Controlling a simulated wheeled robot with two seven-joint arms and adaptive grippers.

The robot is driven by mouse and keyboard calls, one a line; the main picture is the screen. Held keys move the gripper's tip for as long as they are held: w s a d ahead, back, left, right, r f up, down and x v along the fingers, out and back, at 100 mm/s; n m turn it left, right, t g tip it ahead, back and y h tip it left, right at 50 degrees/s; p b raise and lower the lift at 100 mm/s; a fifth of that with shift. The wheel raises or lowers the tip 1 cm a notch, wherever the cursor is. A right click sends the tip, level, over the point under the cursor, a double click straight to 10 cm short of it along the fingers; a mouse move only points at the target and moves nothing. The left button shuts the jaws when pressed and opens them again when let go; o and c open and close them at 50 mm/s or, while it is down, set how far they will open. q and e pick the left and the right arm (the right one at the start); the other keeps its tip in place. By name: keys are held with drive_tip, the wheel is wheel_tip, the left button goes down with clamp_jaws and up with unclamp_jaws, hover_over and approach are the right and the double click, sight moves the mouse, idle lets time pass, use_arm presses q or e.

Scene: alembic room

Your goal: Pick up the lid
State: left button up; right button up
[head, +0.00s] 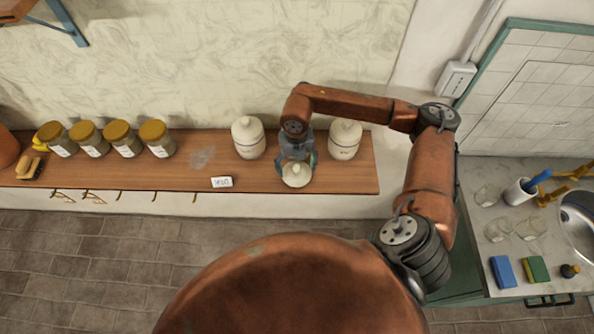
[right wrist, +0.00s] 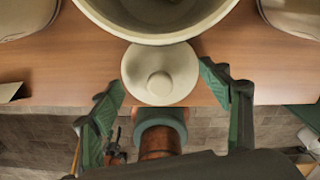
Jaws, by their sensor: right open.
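The cream round lid (head: 296,178) with a knob lies on the wooden shelf near its front edge. In the right wrist view the lid (right wrist: 160,75) shows from above, just in front of an open cream jar (right wrist: 157,38). My right gripper (head: 296,163) is above the lid, and in the wrist view its green fingers (right wrist: 162,82) are spread to either side of it. It is open and holds nothing. In the head view the gripper and wrist hide the open jar. My left gripper is not in view.
Lidded cream jars stand left (head: 248,140) and right (head: 344,141) of the gripper on the shelf (head: 200,178). A small white label card (head: 221,182) is left of the lid. Several gold-lidded jars (head: 88,138) stand farther left. A counter (head: 480,180) with a sink is at right.

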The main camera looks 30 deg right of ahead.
drive_tip(key=shift+f, duration=0.3)
drive_tip(key=shift+c, duration=0.7)
drive_tip(key=c, duration=0.9)
drive_tip(key=shift+s+f, duration=0.1)
drive_tip(key=shift+s, duration=0.1)
clamp_jaws()
